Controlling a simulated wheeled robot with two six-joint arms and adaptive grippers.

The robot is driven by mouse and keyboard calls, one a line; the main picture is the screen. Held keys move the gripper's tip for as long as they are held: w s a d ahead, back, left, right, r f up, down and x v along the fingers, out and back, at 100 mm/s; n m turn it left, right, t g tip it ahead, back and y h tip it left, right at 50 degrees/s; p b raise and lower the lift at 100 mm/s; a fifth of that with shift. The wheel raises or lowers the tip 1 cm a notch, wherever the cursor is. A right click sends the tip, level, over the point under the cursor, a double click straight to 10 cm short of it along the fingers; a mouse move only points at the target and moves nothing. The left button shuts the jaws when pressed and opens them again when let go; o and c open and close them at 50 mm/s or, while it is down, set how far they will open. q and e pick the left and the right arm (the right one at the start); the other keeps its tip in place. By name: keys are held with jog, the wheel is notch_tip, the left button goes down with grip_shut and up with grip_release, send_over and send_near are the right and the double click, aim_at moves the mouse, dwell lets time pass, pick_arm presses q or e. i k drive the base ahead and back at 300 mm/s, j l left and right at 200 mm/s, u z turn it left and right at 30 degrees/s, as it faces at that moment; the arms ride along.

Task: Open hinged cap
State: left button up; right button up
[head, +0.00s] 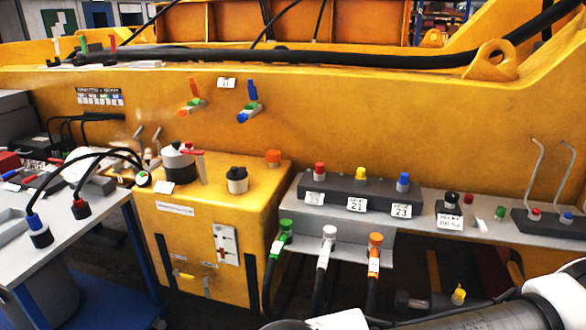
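I cannot tell for certain which part is the hinged cap. A red lever (192,152) sits beside the grey-white cylinder. No cap is clearly raised. Neither gripper's fingers show. A grey and white cylindrical part at the lower right edge looks like part of my arm.
A grey shelf (440,203) holds a dark block (345,192) with red, yellow and blue caps. Green, white and orange cable connectors hang below it. At left, a grey table (90,222) carries cables with blue and red connectors. A yellow frame (380,120) walls off the back.

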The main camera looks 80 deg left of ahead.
aim_at(236, 173)
jog(key=u, duration=3.05)
